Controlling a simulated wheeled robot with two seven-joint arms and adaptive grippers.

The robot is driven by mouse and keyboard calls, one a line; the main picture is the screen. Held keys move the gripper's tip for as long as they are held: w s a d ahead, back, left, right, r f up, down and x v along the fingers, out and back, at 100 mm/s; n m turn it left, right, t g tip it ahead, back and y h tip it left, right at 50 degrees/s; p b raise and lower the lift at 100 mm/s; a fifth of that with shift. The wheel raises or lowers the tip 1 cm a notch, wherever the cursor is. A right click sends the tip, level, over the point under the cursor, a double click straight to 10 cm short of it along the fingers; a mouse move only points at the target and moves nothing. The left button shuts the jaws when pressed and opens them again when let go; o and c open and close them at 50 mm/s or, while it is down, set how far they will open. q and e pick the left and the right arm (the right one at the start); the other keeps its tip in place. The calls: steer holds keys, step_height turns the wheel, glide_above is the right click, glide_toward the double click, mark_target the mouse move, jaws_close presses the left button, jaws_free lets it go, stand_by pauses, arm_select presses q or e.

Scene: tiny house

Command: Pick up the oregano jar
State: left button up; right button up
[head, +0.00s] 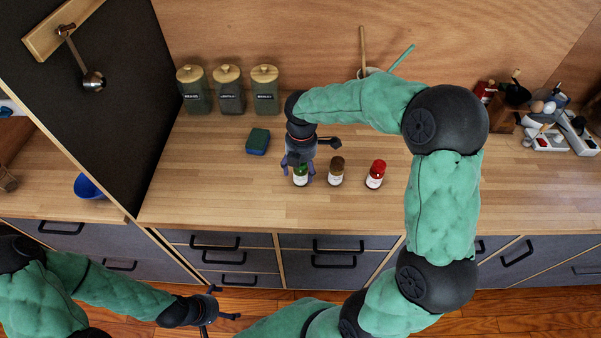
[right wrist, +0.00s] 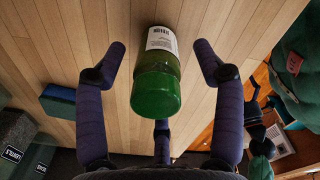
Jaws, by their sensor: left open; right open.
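A small jar with a green lid (head: 300,178) stands on the wooden counter, the leftmost of three in the head view. In the right wrist view the green-lidded jar (right wrist: 158,95) has a white label too small to read, so I cannot confirm it is oregano. My right gripper (head: 299,165) is open above it, and in the right wrist view its fingers (right wrist: 161,62) are spread on both sides of the jar with gaps. My left gripper (head: 218,304) is open and empty, low in front of the drawers.
A brown-lidded jar (head: 336,172) and a red-lidded jar (head: 376,174) stand to the right of the green-lidded one. A green and blue sponge (head: 258,141) lies to its left. Canisters (head: 228,92) line the back wall. The counter's left front is clear.

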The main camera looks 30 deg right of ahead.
mark_target(300, 175)
step_height(300, 175, down, 4)
steer(key=shift+w+f+b, duration=0.1)
steer(key=shift+w+b, duration=0.05)
steer(key=shift+b, duration=0.45)
steer(key=c, duration=1.3)
steer(key=shift+r, duration=0.2)
